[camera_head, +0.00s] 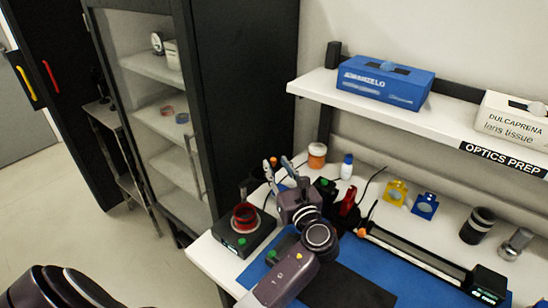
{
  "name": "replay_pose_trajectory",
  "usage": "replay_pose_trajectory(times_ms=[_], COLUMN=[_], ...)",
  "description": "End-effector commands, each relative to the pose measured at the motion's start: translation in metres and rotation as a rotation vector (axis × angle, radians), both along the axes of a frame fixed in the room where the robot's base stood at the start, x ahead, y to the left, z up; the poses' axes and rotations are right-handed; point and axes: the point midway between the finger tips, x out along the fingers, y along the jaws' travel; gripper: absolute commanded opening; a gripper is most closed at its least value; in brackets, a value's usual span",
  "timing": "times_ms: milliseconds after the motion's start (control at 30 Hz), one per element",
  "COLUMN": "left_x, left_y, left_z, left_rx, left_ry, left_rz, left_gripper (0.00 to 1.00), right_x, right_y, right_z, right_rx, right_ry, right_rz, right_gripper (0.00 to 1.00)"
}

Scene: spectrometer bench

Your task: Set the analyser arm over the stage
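A dark box (241,236) with a red ring (245,215) on top and a green light sits to the left of the gripper. A red part (348,203) on a dark mount stands to the right of the gripper. A long dark rail unit (420,256) runs to the lower right. I cannot tell which of these is the analyser arm or the stage. My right gripper is not in view.
A blue mat (400,285) covers the front of the white bench. An orange-labelled jar (317,155), a blue-capped bottle (346,166), yellow (396,192) and blue (425,206) mounts and a dark cylinder (477,225) stand behind. A shelf with boxes hangs above. A cabinet (160,100) stands left.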

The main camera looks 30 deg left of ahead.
Motion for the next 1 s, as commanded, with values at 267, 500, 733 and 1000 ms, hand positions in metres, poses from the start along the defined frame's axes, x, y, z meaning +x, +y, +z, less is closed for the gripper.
replay_pose_trajectory(times_ms=[267, 500, 733, 1000], left_x=[0.019, 0.021, 0.021, 0.021], left_y=[0.025, 0.028, 0.028, 0.028], left_z=[0.0, 0.0, 0.0, 0.0], left_rx=[0.001, 0.0, 0.001, 0.001], left_ry=[0.002, 0.0, 0.001, 0.001], left_rz=[0.001, 0.0, 0.0, 0.0], left_gripper=[0.29, 0.29, 0.12, 0.0], right_x=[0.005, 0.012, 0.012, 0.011], right_y=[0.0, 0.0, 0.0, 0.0], right_z=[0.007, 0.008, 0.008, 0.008], right_rx=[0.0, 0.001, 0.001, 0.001], right_ry=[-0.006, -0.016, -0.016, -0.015], right_rz=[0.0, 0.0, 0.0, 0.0], right_gripper=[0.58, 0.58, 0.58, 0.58])
